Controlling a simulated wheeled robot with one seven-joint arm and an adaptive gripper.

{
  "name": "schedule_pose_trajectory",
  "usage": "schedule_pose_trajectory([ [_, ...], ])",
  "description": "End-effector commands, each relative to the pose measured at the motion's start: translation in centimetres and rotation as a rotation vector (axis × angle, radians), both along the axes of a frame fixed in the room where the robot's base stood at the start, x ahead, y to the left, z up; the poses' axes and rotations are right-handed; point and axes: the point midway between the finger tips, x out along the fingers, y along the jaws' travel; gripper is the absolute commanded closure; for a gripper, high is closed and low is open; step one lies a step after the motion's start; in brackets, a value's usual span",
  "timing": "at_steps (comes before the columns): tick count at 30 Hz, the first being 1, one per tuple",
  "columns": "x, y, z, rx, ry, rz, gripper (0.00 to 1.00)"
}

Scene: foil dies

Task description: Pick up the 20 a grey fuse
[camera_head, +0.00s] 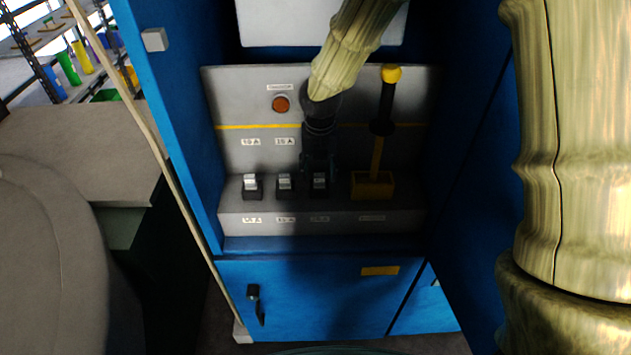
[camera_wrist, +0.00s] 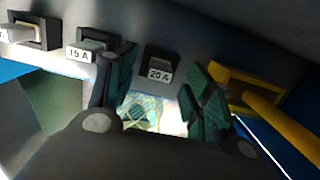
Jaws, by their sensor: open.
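The 20 A grey fuse (camera_head: 319,180) is the rightmost of three fuses, seated in a black holder on the grey ledge inside the blue cabinet. In the wrist view its white 20 A label (camera_wrist: 160,75) faces the camera. My gripper (camera_head: 319,166) is above this fuse and points down at it. In the wrist view my gripper (camera_wrist: 158,64) is open, one dark green finger on each side of the fuse, with gaps. Whether the fingertips reach down to the fuse's height I cannot tell.
The 15 A fuse (camera_wrist: 87,50) is close beside my left finger. Another fuse (camera_head: 252,184) is farther left. A yellow lever base (camera_head: 372,187) stands just right, its handle rising to a yellow knob (camera_head: 391,74). An orange-red lamp (camera_head: 281,104) is on the back panel.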

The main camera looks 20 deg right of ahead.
Motion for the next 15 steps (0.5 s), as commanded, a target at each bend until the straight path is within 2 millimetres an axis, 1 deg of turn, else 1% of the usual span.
schedule_pose_trajectory([
  [6, 0.2, -0.1, -1.9, -0.001, 0.002, 0.0, 0.48],
  [10, 0.2, -0.1, -2.5, -0.001, 0.001, -0.001, 0.48],
  [15, 0.3, -0.2, -2.6, 0.0, 0.001, -0.001, 0.48],
])
